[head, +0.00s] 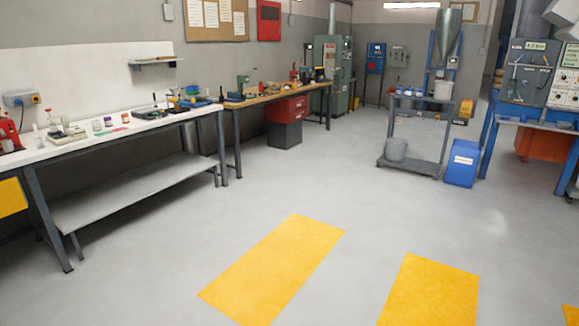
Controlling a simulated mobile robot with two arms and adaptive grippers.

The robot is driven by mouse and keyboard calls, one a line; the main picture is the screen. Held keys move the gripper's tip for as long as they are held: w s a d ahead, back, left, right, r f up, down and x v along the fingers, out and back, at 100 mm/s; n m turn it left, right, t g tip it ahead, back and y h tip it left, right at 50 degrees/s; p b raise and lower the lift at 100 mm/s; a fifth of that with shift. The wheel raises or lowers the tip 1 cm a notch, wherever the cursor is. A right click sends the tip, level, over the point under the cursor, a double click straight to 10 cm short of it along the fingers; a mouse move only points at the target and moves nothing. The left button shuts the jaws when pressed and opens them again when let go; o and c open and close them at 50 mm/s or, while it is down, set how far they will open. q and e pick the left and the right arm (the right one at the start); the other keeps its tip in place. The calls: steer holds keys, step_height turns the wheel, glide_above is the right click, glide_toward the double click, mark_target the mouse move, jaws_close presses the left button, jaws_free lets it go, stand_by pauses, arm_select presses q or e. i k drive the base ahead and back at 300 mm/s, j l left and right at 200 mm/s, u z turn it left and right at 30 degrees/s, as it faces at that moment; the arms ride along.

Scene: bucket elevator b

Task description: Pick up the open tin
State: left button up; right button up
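Several small containers with white and coloured labels, such as a small jar (97,126), stand on the white-topped bench (75,136) at the left. They are too small for me to tell which one, if any, is the open tin. Neither of my grippers is in view, and no part of my arms shows.
Open grey floor (200,235) with yellow patches (273,268) lies ahead. A wooden workbench (275,95) with a red cabinet (287,109) stands beyond the white bench. A grey metal stand (413,125), a blue bin (462,163) and a blue bench are at the right.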

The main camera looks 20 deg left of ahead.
mark_target(96, 124)
steer(key=i+j+u, duration=0.5)
steer(key=i+u, duration=0.6)
steer(key=i, duration=2)
steer(key=i+u, duration=0.25)
steer(key=i, duration=0.3)
steer(key=i+l+u, duration=0.25)
steer(key=i, duration=0.3)
steer(key=i+l+u, duration=0.1)
steer(key=i+u, duration=0.15)
steer(key=i, duration=0.3)
steer(key=i+l+u, duration=0.6)
steer(key=i+l, duration=0.15)
steer(key=i, duration=0.05)
